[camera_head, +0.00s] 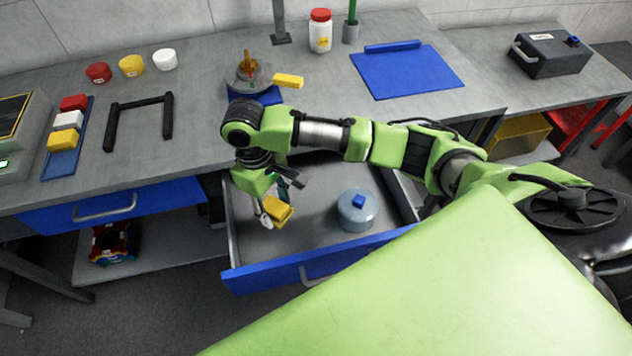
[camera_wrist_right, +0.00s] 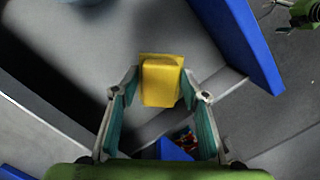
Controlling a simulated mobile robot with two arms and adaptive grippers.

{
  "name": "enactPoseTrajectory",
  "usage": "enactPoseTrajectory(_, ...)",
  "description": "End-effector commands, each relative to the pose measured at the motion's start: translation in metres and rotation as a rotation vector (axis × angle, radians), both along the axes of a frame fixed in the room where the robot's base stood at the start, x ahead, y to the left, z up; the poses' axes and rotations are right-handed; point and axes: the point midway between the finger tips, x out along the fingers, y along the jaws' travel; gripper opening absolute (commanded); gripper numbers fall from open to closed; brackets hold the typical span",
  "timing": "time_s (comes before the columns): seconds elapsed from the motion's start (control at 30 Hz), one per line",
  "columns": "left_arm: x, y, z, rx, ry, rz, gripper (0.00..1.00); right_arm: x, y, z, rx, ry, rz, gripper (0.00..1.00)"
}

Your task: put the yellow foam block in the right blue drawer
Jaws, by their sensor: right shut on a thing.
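The right blue drawer (camera_head: 320,262) stands pulled open below the bench, with a grey inside. My right gripper (camera_head: 272,215) points down over the left part of this drawer. It is shut on the yellow foam block (camera_head: 278,209). In the right wrist view the block (camera_wrist_right: 161,82) sits between the fingertips of the gripper (camera_wrist_right: 160,95), with the grey drawer floor behind it. I cannot tell how far the block is above the floor. My left gripper is not in view.
A round blue-grey container (camera_head: 355,212) with a blue knob stands in the drawer's right part. The left blue drawer (camera_head: 105,205) is shut. On the bench, a blue tray (camera_head: 58,164) holds red, white and yellow blocks. A blue mat (camera_head: 405,78) lies at the right.

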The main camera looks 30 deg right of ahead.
Motion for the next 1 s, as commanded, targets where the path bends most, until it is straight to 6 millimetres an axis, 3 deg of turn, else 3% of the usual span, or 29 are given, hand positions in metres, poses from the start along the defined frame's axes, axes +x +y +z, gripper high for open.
enactPoseTrajectory(0.4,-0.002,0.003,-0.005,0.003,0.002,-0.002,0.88,0.0,0.001,-0.068,-0.004,0.003,0.016,0.24)
enactPoseTrajectory(0.8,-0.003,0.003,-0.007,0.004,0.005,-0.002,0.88,0.0,0.001,-0.109,-0.004,0.001,0.015,0.24)
enactPoseTrajectory(1.0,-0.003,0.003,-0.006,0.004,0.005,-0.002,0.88,0.0,0.001,-0.11,-0.004,0.0,0.016,0.24)
